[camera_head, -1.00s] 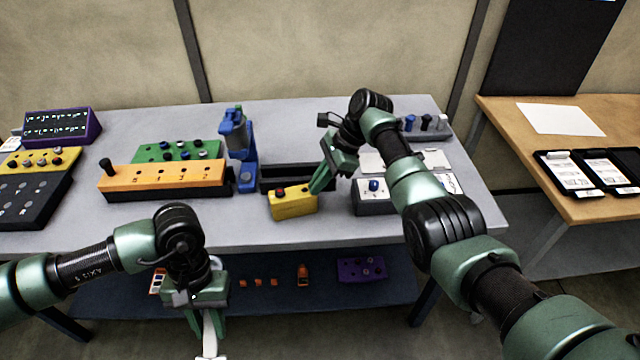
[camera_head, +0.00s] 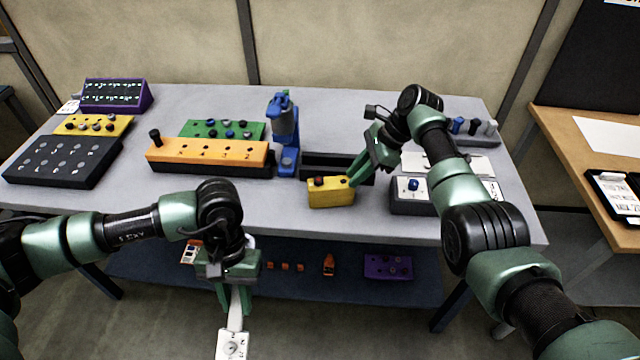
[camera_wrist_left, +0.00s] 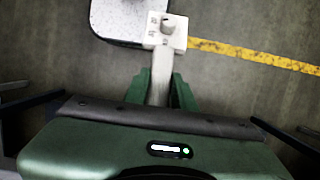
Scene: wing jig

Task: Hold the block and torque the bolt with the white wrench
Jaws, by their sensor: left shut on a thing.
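The white wrench (camera_head: 236,310) is in my left gripper (camera_head: 235,290), which is shut on it in front of the table. Its square white end with a round knob points away from the gripper in the left wrist view (camera_wrist_left: 167,30). The yellow block (camera_head: 331,194) sits near the table's front edge, with a red-topped part (camera_head: 319,181) on its upper left. My right gripper (camera_head: 355,176) has its fingertips at the block's right end. Whether they are closed on it is unclear. A bolt cannot be told for certain.
Behind the yellow block is a black tray (camera_head: 310,166). A blue stand (camera_head: 285,135) and an orange box (camera_head: 206,154) are to its left. A grey box with a blue knob (camera_head: 410,208) is to its right. The lower shelf (camera_head: 300,295) holds small orange parts and a purple block (camera_head: 388,267).

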